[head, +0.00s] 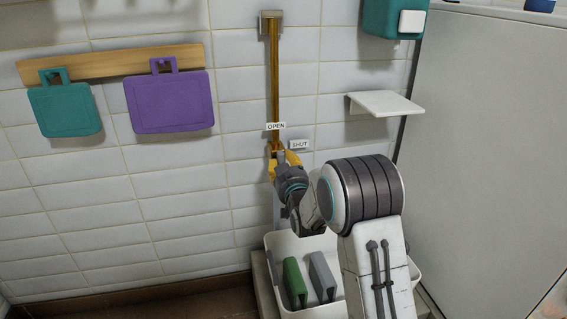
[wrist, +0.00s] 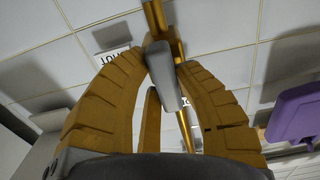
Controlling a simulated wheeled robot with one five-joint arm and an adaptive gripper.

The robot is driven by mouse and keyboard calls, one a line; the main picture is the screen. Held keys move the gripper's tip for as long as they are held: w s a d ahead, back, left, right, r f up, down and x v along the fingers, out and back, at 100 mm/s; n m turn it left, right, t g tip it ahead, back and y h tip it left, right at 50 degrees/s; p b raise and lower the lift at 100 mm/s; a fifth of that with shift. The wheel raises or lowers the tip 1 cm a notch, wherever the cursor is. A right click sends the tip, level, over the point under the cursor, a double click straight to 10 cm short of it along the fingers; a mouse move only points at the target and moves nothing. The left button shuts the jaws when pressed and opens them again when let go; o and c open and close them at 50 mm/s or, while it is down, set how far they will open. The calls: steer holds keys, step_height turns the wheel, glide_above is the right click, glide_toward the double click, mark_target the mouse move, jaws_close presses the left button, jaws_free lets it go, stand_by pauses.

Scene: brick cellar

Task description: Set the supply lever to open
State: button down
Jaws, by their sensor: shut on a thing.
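A brass supply pipe (head: 274,80) runs down the white tiled wall, and it also shows in the wrist view (wrist: 187,130). A small OPEN label (head: 276,126) is at the pipe, with a SHUT label (head: 299,144) lower and to its right. The SHUT label appears upside down in the wrist view (wrist: 117,56). My gripper (head: 280,157) is at the pipe just below the OPEN label. In the wrist view its yellow fingers (wrist: 162,65) close on the grey supply lever (wrist: 167,85). The lever is hidden behind my gripper in the head view, so its exact angle is unclear.
A white tub (head: 273,243) with a green board (head: 294,282) and a grey board (head: 324,277) is below my gripper. A white shelf (head: 386,103) and teal dispenser (head: 392,20) are at right. Teal (head: 65,110) and purple (head: 170,103) boards hang at left.

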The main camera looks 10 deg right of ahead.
steer(key=shift+a, duration=0.15)
stand_by(0.3)
steer(key=c, duration=0.9)
jaws_free()
steer(key=shift+f, duration=0.1)
steer(key=shift+s, duration=0.15)
steer(key=shift+s, duration=5.85)
